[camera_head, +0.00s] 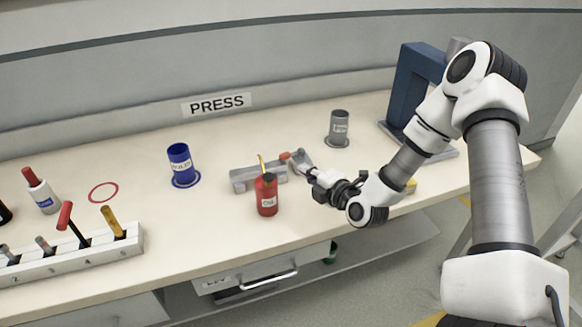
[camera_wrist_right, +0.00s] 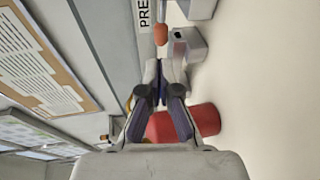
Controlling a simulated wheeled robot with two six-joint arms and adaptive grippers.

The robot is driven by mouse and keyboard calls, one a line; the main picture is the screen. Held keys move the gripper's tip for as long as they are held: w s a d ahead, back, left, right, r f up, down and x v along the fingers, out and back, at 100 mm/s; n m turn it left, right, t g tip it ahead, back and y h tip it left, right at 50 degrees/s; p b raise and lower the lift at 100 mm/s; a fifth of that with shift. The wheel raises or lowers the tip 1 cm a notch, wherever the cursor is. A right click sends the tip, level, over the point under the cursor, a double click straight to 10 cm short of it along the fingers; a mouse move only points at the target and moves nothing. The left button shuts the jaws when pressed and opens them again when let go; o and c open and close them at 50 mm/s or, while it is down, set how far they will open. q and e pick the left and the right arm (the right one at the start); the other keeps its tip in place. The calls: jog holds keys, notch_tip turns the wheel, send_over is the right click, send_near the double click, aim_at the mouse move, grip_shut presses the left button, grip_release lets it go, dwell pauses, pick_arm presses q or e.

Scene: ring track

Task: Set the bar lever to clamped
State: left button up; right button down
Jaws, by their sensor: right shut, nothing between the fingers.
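A grey vise-like fixture (camera_head: 258,178) sits on the bench under the PRESS sign. A short bar with an orange knob (camera_head: 285,156) shows at its right end; I take this for the bar lever. The knob also shows in the right wrist view (camera_wrist_right: 161,35), beside a grey block (camera_wrist_right: 188,48). My right gripper (camera_head: 311,172) is shut and empty, just right of the fixture. In the right wrist view its fingertips (camera_wrist_right: 160,68) point toward the knob, apart from it. I cannot tell the lever's setting. My left gripper is not in view.
A red oil can (camera_head: 266,197) stands in front of the fixture, close to my right gripper (camera_wrist_right: 210,120). A blue cup (camera_head: 180,162) and a grey cup (camera_head: 339,127) stand behind. A blue press (camera_head: 412,88) is at the back right. A tool rack (camera_head: 75,258) is front left.

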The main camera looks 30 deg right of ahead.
aim_at(285, 156)
jog(key=w, duration=0.2)
jog(key=w+f, duration=0.1)
jog(key=w, duration=0.3)
jog(key=shift+w+d+f, duration=0.15)
jog(key=shift+f, duration=0.1)
jog(key=shift+w, duration=0.35)
jog(key=shift+w+a, duration=0.2)
jog(key=shift+w, duration=0.3)
jog(key=shift+s+r, duration=0.1)
